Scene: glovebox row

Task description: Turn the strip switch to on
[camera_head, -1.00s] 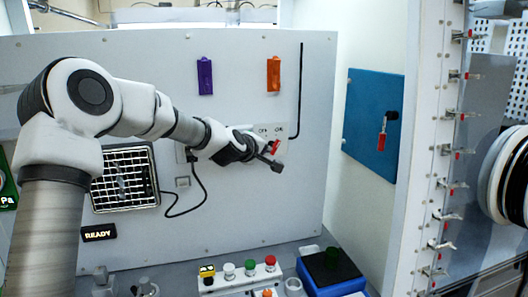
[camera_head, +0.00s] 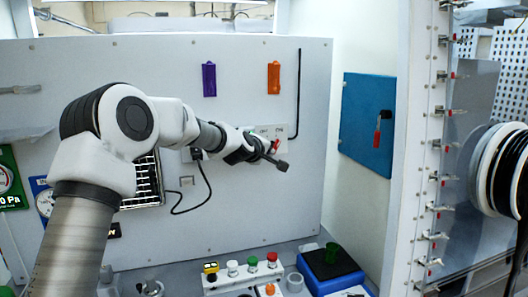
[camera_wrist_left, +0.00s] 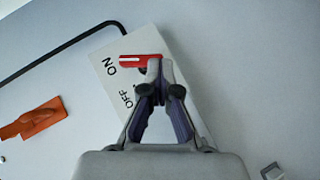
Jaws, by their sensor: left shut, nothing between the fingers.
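The strip switch is a pale plate (camera_wrist_left: 112,72) on the upright panel, printed ON and OFF, with a red lever (camera_wrist_left: 138,59). The plate also shows in the head view (camera_head: 281,131), with red (camera_head: 275,145) beside my gripper. In the wrist view the red lever lies alongside the ON mark. My left gripper (camera_head: 280,164) is shut and empty, in front of the plate. In the wrist view its fingertips (camera_wrist_left: 154,68) overlap the right end of the lever; I cannot tell whether they touch. They hide part of the plate. My right gripper is not in view.
An orange holder (camera_head: 273,77) and a purple holder (camera_head: 209,79) are on the panel above. A blue plate with a red handle (camera_head: 377,132) is on the right wall. Buttons (camera_head: 233,268) and a blue box (camera_head: 330,270) stand below. A black cable (camera_head: 207,190) hangs left of my gripper.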

